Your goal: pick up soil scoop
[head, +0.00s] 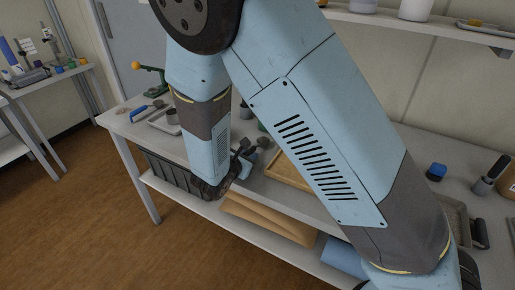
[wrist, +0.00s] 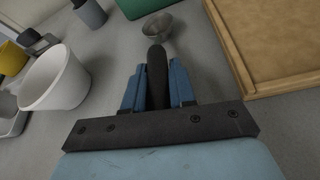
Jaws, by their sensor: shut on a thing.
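In the wrist view, the soil scoop (wrist: 157,24) has a small grey metal bowl and a dark handle (wrist: 157,72). The handle lies between the two blue fingers of my gripper (wrist: 158,85), which are shut on it. The bowl points away from my gripper, over the grey bench top. I cannot tell whether the scoop touches the bench or is raised. In the head view, my gripper (head: 245,158) is partly hidden behind my arm near the bench's front edge, and the scoop is too small there to make out surely.
A white cup (wrist: 57,82) stands left of my gripper, with a yellow container (wrist: 11,58) and a grey cylinder (wrist: 90,13) beyond. A wooden tray (wrist: 285,45) lies close on the right. A green object (wrist: 140,6) is at the far edge. Bare bench shows between them.

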